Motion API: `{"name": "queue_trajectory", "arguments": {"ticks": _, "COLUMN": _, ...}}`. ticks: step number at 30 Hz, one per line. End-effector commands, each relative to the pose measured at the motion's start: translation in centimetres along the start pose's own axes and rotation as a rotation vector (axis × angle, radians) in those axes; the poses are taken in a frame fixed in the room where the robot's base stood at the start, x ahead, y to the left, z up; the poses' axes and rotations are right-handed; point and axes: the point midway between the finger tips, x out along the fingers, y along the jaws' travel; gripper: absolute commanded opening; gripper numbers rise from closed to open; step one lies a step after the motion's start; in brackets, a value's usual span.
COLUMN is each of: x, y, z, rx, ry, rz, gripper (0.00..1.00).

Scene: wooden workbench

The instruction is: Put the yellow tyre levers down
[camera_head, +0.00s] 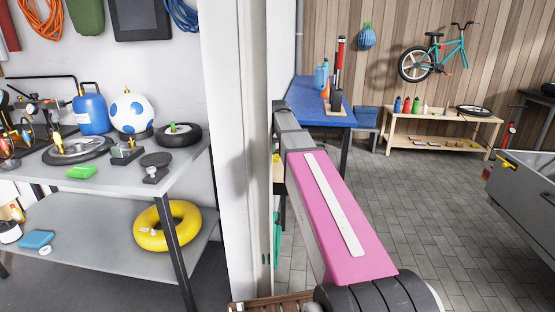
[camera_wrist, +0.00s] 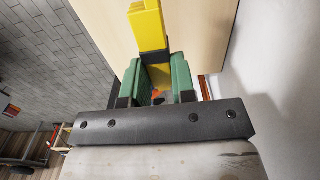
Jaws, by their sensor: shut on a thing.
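My gripper (camera_wrist: 158,78), with green fingers, is shut on the yellow tyre levers (camera_wrist: 147,28) in the wrist view. The levers stick out past the fingertips, over or in front of a pale wooden surface (camera_wrist: 205,35). I cannot tell whether they touch it. In the head view my own pink arm link covers the middle, and I cannot make out the gripper clearly there.
A white pillar (camera_head: 225,130) stands just left of my arm in the head view. A grey bench (camera_head: 130,190) at left is crowded, with a yellow ring (camera_head: 150,240) on its lower shelf. A blue-topped table (camera_head: 305,98) and wooden bench (camera_head: 400,125) stand behind. The paved floor (camera_head: 430,200) is clear.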

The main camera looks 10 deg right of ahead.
Motion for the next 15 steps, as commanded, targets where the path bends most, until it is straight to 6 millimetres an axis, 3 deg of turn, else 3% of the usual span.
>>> {"name": "queue_trajectory", "arguments": {"ticks": 9, "x": 3.4, "y": 0.0, "z": 0.0, "rx": 0.000, "ry": 0.000, "rz": 0.000, "gripper": 0.02}}
{"name": "queue_trajectory", "arguments": {"ticks": 15, "x": 3.8, "y": 0.0, "z": 0.0, "rx": 0.000, "ry": 0.001, "rz": 0.000, "gripper": 0.02}}
